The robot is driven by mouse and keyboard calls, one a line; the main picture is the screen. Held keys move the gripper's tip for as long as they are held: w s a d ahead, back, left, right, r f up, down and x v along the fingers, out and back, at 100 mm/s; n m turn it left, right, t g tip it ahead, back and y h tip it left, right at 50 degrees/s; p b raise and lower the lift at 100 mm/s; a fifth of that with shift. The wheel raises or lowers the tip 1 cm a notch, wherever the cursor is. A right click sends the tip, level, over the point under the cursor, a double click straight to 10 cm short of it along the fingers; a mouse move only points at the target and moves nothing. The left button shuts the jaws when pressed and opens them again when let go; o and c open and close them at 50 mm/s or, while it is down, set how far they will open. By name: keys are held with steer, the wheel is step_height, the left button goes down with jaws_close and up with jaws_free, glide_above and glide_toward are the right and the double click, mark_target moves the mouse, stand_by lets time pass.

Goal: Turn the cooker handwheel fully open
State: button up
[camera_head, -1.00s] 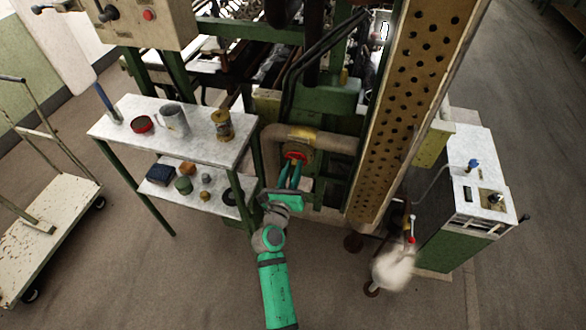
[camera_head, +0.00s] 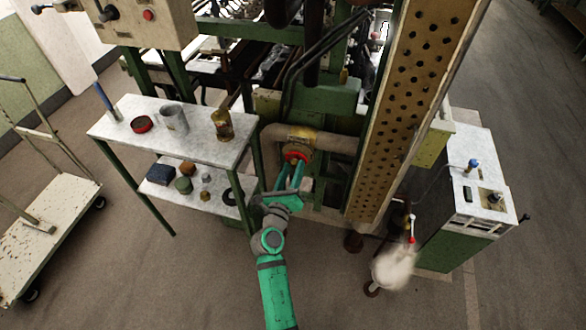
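The cooker handwheel (camera_head: 293,156) is a small red wheel on the yellowish fitting of the thick pipe, in the middle of the view. My gripper (camera_head: 292,166) is teal and reaches up to it from below. Its two fingers stand apart, with their tips at the lower part of the red rim. The fingers partly cover the wheel. I cannot tell whether they press on the rim or only stand around it. How far the wheel is turned does not show clearly.
A two-level table (camera_head: 190,150) with a mug, tins and jars stands close to the left of my arm. A slanted perforated panel (camera_head: 405,120) is to the right. A white-topped cabinet (camera_head: 470,215) stands further right, and a cart (camera_head: 40,245) at far left.

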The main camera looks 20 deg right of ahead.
steer(key=shift+v, duration=1.2)
steer(key=m, duration=0.6)
steer(key=shift+x, duration=1.55)
jaws_close()
steer(key=n, duration=0.3)
steer(key=shift+n, duration=0.3)
steer(key=n, duration=0.4)
jaws_free()
